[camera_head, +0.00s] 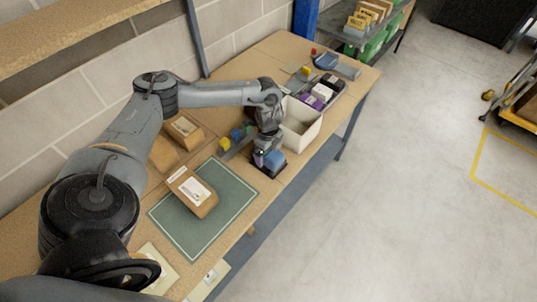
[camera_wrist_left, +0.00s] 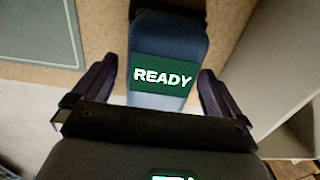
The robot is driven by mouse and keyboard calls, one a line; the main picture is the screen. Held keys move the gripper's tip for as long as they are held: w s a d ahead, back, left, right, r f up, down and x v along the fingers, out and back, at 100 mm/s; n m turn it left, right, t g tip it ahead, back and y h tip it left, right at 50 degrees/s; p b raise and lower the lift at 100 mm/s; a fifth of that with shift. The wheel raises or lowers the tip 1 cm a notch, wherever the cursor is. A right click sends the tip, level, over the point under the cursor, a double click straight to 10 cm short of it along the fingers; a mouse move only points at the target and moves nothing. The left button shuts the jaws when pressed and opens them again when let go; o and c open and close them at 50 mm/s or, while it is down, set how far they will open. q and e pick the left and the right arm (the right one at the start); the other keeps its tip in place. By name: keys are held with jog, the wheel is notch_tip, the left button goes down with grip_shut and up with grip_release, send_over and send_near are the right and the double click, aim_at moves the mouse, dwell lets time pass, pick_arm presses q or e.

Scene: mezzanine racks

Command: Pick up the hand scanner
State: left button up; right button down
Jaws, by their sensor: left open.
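The hand scanner, a dark blue-grey body with a green READY screen, (camera_wrist_left: 168,38) lies on the tan bench top in the left wrist view. In the head view its blue part (camera_head: 275,157) shows below my left gripper (camera_head: 268,165) near the bench's front edge. My left gripper also shows in the left wrist view (camera_wrist_left: 158,68), with its two dark fingers apart, one on each side of the scanner. Small gaps show between the fingers and the scanner. The scanner's near end is hidden by the gripper body. My right gripper is in neither view.
A cream open bin (camera_head: 303,130) stands close beside the gripper. A green mat (camera_head: 235,203) carries a brown parcel (camera_head: 192,190). Small yellow and blue blocks (camera_head: 225,144) lie left of the gripper. A blue-grey device (camera_head: 326,61) lies at the bench's far end.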

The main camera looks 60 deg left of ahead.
pick_arm(q)
jog(key=shift+c, duration=0.5)
jog(key=c, duration=1.1)
jog(key=shift+r, duration=0.2)
